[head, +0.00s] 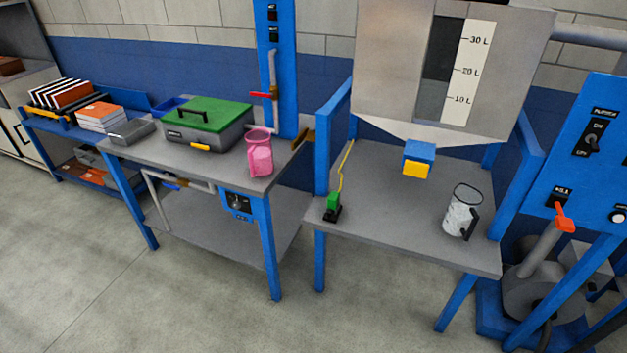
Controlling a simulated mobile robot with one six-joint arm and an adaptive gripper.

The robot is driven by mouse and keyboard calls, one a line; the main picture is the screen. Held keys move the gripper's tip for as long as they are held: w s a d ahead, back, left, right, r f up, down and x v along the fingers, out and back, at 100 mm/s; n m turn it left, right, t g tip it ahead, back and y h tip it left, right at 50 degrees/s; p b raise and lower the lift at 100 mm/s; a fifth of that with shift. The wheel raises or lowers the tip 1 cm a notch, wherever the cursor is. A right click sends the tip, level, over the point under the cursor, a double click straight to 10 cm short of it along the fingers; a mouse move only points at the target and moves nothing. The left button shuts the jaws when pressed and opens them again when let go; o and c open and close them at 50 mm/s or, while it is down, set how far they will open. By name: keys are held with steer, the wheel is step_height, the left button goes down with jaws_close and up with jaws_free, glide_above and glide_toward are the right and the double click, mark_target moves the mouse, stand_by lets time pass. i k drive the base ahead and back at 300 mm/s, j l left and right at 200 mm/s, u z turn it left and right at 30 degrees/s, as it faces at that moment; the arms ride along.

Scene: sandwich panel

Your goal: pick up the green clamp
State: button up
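A small green clamp (333,201) with a black base stands near the front left corner of the right grey table (390,225). A thin yellow line (344,170) rises from it along the blue post. My gripper is not in the head view.
A white mug-like container (460,212) stands to the right on the same table, under a hopper (435,70) with a blue and yellow outlet (417,160). The left table (205,165) holds a green-lidded box (206,114) and a pink jug (259,155). The floor in front is clear.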

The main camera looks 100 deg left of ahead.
mark_target(332, 202)
steer(key=u, duration=2.95)
